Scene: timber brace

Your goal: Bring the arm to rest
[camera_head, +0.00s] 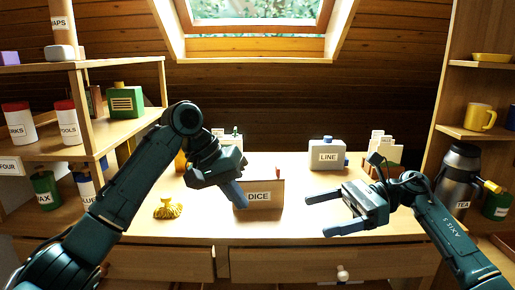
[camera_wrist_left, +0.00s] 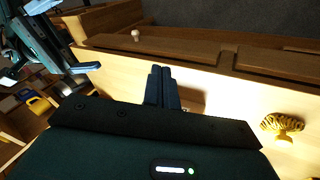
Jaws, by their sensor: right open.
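My left arm reaches in from the left, and my left gripper (camera_head: 241,200) hangs over the desk just in front of the box labelled DICE, overlapping its left side in the head view. In the left wrist view its two fingers (camera_wrist_left: 162,86) lie together with nothing seen between them. My right gripper (camera_head: 320,208) is open and empty over the right front of the desk, its fingers pointing left. It also shows in the left wrist view (camera_wrist_left: 75,60) at the upper left.
The DICE box (camera_head: 272,187) stands mid-desk. A yellow ribbed object (camera_head: 168,208) lies left of it, and a container labelled LINE (camera_head: 327,155) stands behind. A dark flask labelled TEA (camera_head: 457,177) is beside my right arm. Shelves flank both sides; a drawer knob (camera_head: 342,273) juts out in front.

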